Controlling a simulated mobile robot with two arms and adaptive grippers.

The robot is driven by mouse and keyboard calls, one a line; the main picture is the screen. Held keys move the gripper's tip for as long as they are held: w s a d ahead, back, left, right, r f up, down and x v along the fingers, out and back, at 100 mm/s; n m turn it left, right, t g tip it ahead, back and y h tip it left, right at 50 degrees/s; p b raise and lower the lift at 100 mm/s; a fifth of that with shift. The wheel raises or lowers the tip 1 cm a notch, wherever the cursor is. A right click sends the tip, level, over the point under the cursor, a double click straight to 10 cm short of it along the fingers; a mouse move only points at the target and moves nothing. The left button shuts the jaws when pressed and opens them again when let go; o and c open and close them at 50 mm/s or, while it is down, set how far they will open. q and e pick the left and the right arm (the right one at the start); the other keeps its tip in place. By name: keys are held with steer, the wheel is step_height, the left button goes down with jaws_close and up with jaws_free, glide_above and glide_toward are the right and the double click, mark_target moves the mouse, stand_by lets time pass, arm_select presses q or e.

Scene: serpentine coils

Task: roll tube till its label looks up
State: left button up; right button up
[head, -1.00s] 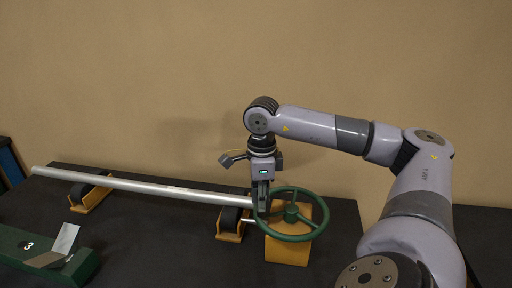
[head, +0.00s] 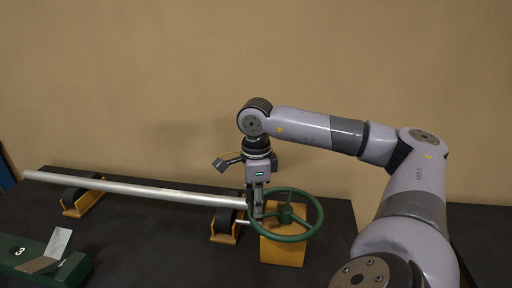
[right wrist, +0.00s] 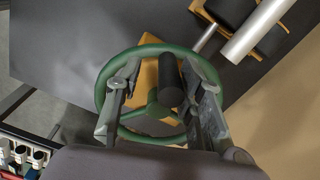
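The long silver tube (head: 140,188) lies across two ochre stands with dark rollers, the left stand (head: 83,203) and the right stand (head: 224,236). I cannot make out a label on it. A green handwheel (head: 311,231) stands by the tube's right end on an ochre block (head: 283,252). My right gripper (head: 257,211) points down at the wheel's left side. In the right wrist view its open fingers (right wrist: 161,68) straddle the wheel's black knob (right wrist: 170,84). The right finger is close to the knob; a gap shows on the left. My left gripper is out of view.
A tan wall rises behind. The table between the green block and the right stand is clear.

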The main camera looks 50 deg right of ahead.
steer(key=shift+d, duration=0.1)
steer(key=shift+r, duration=3.7)
